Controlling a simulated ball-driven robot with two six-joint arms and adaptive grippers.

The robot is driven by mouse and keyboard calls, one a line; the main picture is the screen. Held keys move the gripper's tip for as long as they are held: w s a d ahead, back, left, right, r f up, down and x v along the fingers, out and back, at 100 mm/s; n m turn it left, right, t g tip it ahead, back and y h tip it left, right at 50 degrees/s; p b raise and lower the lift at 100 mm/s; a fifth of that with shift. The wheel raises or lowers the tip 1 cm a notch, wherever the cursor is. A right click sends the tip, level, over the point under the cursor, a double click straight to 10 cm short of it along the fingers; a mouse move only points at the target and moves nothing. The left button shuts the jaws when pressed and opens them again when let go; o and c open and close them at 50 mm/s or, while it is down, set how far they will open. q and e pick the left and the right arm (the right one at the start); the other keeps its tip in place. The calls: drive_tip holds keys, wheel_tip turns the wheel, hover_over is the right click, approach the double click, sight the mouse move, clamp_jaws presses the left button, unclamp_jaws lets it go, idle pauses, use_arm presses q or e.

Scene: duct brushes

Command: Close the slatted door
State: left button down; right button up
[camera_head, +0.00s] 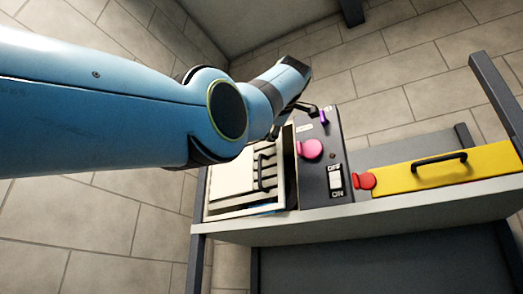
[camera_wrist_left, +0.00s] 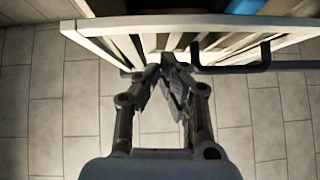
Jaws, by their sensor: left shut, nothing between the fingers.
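The slatted door (camera_wrist_left: 130,45) is a pale panel with several slats across the top of the left wrist view. A dark bar handle (camera_wrist_left: 235,67) is on its right part. In the head view the slats (camera_head: 265,158) show at the cream box (camera_head: 231,179), partly behind my left arm. The door appears to stand partly open, with gaps into the box. My left gripper (camera_wrist_left: 168,63) is shut and empty, its fingertips at the slats, left of the handle. I cannot tell whether they touch. My right gripper is not in view.
Right of the box stands a dark panel (camera_head: 318,187) with a pink knob (camera_head: 310,149) and an ON/OFF switch. A yellow box (camera_head: 420,173) with a black handle lies farther right on the grey shelf (camera_head: 350,217). Dark posts (camera_head: 497,97) frame the shelf. Tiled floor surrounds it.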

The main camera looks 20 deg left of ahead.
use_arm(q)
drive_tip(key=s+a+f+m+t+h+b, duration=0.1)
drive_tip(key=s+a+f+m+h+b, duration=0.15)
drive_tip(key=s+h, duration=0.35)
drive_tip(key=s+a+f+m+t+h+b, duration=0.1)
drive_tip(key=s+f+m+h+b, duration=0.15)
drive_tip(key=s+m+h, duration=0.35)
drive_tip(key=n+b, duration=0.2)
drive_tip(key=b, duration=0.1)
approach(259, 172)
drive_tip(key=shift+m+y, duration=0.25)
drive_tip(key=shift+y, duration=0.15)
drive_tip(key=w+p, duration=0.2)
drive_tip(key=w+d+p, duration=0.1)
drive_tip(key=w+p, duration=0.1)
drive_tip(key=p, duration=0.1)
drive_tip(key=w+p, duration=0.2)
drive_tip(key=shift+w+d+r+p, duration=0.15)
drive_tip(key=shift+d+p, duration=0.15)
drive_tip(key=shift+p, duration=0.05)
drive_tip(key=shift+w, duration=0.45)
drive_tip(key=shift+s+d, duration=0.1)
drive_tip(key=shift+d, duration=0.05)
